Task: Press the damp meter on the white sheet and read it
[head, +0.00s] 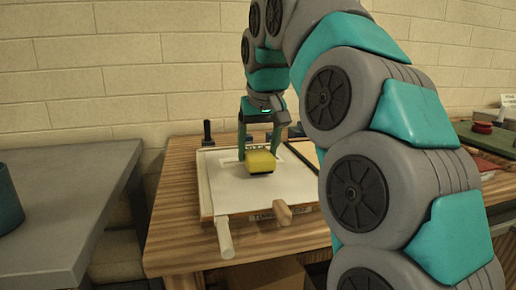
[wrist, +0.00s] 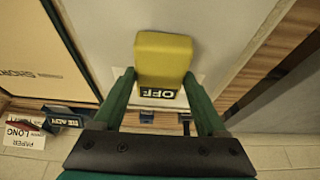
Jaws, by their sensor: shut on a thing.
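The damp meter (head: 261,162) is a yellow block with a dark underside in the head view. My gripper (head: 260,148) is shut on it, with green fingers at its sides. In the wrist view the meter (wrist: 163,55) sits between the fingertips of my gripper (wrist: 160,80), and its small dark display reads OFF, upside down. A pale sheet (wrist: 202,77) shows partly behind the meter, on the light board (head: 225,192); the meter and fingers hide part of it. I cannot tell whether the meter touches the sheet.
The board lies on a striped wooden table (head: 170,220). A white roller (head: 225,238) and a wooden block (head: 282,213) are at its front edge. Dark upright posts (head: 207,132) stand behind. A grey table (head: 70,190) with a teal container (head: 8,200) is at left. Labelled cards (wrist: 25,138) show in the wrist view.

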